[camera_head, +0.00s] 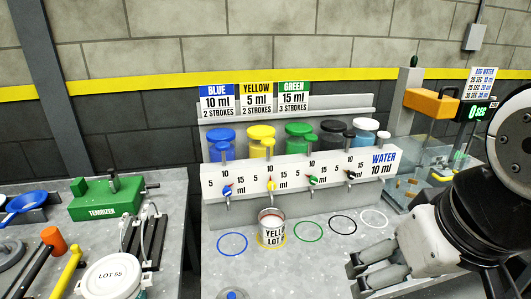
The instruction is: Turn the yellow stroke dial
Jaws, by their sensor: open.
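The yellow stroke dial (269,185) is a small knob on the white dispenser panel, beneath the yellow canister (260,142). The marks 5, 10 and 15 ml surround it. An open can (272,232) with a "YELL LOT" label stands upright on the yellow ring (263,245), below this dial. My gripper (358,275) is at the lower right, open and empty. In the picture it is to the right of and below the dial, clear of it.
Blue (228,191), green (313,181) and black (351,176) dials flank it. A sign (257,99) reads yellow, 5 ml, 2 strokes. Empty rings (308,241) mark the counter. The green temorizer (107,198) and a white LOT 55 lid (111,277) are left.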

